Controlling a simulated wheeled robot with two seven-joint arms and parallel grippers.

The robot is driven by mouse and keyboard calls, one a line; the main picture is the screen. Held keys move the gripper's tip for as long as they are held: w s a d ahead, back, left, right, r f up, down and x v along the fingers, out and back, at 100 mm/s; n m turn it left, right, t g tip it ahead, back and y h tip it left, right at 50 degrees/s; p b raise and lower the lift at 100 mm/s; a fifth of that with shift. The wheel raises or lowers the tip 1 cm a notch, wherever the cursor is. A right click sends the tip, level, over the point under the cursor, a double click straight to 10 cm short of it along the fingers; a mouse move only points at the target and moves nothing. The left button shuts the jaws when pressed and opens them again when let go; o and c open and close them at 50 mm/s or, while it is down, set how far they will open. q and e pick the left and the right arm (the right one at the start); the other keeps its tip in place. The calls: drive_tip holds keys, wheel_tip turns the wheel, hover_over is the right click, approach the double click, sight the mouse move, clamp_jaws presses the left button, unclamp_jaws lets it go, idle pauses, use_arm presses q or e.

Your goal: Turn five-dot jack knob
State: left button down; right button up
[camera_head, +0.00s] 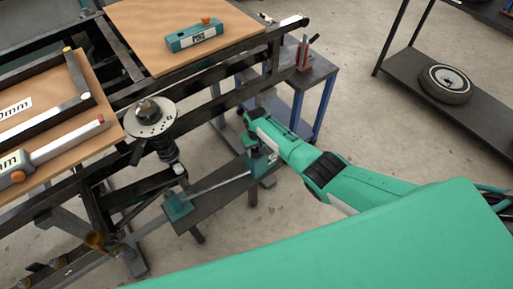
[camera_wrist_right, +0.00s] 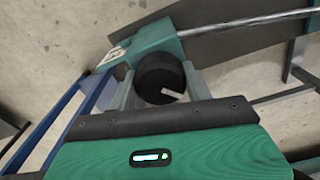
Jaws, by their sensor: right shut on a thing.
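The black jack knob (camera_wrist_right: 160,78) with a white line on its face sits between the two fingers of my right gripper (camera_wrist_right: 160,92) in the right wrist view. The gripper is shut on it. The green jack block (camera_wrist_right: 150,42) lies just beyond, with a pale marking on its side; I cannot count dots. In the head view my right gripper (camera_head: 264,152) reaches in from the right to the jack's near-right end, largely hiding the knob. A metal rod (camera_head: 220,185) runs from there to a green end block (camera_head: 178,207). My left gripper is out of view.
A spring strut with a round top plate (camera_head: 150,118) stands left of the jack. Black frame rails (camera_head: 215,78) cross behind it. A blue-legged stand (camera_head: 318,70) is behind my gripper. Wooden boards (camera_head: 150,50) with tools lie at the upper left.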

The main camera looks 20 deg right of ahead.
drive_tip(key=m+p, duration=0.1)
drive_tip(key=m, duration=0.3)
drive_tip(key=shift+r+m, duration=0.1)
drive_tip(key=shift+m, duration=0.2)
drive_tip(key=m, duration=0.4)
drive_tip(key=shift+w+m+p, duration=0.1)
drive_tip(key=shift+m+p, duration=0.25)
drive_tip(key=shift+m, duration=0.05)
drive_tip(key=o, duration=1)
wheel_tip(320, 180, up, 6)
drive_tip(key=shift+p, duration=1.05)
drive_tip(key=shift+r, duration=3.85)
